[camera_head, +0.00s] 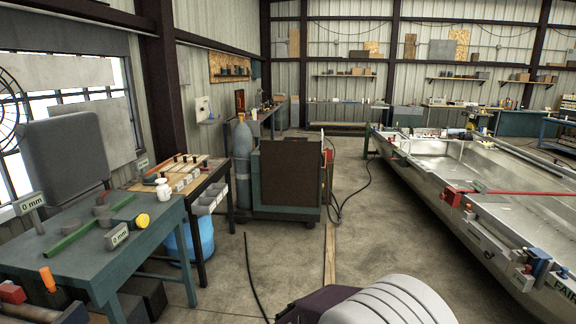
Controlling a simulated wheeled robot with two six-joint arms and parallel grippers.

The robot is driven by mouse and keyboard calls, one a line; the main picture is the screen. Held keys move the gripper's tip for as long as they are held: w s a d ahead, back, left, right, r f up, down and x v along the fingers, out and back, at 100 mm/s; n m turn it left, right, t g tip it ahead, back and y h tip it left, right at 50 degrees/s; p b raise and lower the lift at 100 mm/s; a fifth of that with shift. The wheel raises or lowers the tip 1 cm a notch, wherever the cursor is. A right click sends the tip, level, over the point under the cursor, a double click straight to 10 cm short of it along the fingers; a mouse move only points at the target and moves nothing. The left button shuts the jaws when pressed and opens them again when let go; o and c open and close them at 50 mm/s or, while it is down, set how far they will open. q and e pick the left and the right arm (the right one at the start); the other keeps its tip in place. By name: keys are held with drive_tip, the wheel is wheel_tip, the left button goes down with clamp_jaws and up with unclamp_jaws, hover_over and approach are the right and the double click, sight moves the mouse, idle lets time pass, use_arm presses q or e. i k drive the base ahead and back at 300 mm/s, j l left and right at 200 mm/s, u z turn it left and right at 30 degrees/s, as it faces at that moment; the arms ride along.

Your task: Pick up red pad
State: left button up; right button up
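I cannot tell for sure which thing is the red pad. A small red block (12,292) lies at the lower left edge of the picture, by the near end of the blue-green workbench (75,250). Another small red piece (449,197) sits on the near rim of the metal boat hull (490,225) at the right, at the end of a red bar (515,193). Neither of my grippers shows in the head view, and nothing is seen held.
A second bench (203,184), a grey gas cylinder (243,165) and a dark cabinet (287,180) stand beyond the workbench. A blue bucket (190,240) is under the second bench. A black cable (338,203) lies on the floor. The floor between cabinet and hull is mostly clear.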

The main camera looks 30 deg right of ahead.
sight(204, 167)
drive_tip(key=z, duration=0.4)
drive_tip(key=u, duration=1.7)
drive_tip(key=z, duration=1.7)
drive_tip(key=i+l+z, duration=0.15)
drive_tip(key=i, duration=0.15)
drive_tip(key=i+l+z, duration=0.35)
drive_tip(key=i, duration=1.2)
drive_tip(key=i+l+z, duration=0.2)
drive_tip(key=i, duration=1.25)
drive_tip(key=i+u, duration=0.3)
drive_tip(key=i, duration=0.2)
drive_tip(key=i+l+u, duration=0.25)
drive_tip(key=i, duration=0.25)
drive_tip(key=i+l+u, duration=0.15)
drive_tip(key=i+u, duration=0.15)
drive_tip(key=i, duration=0.2)
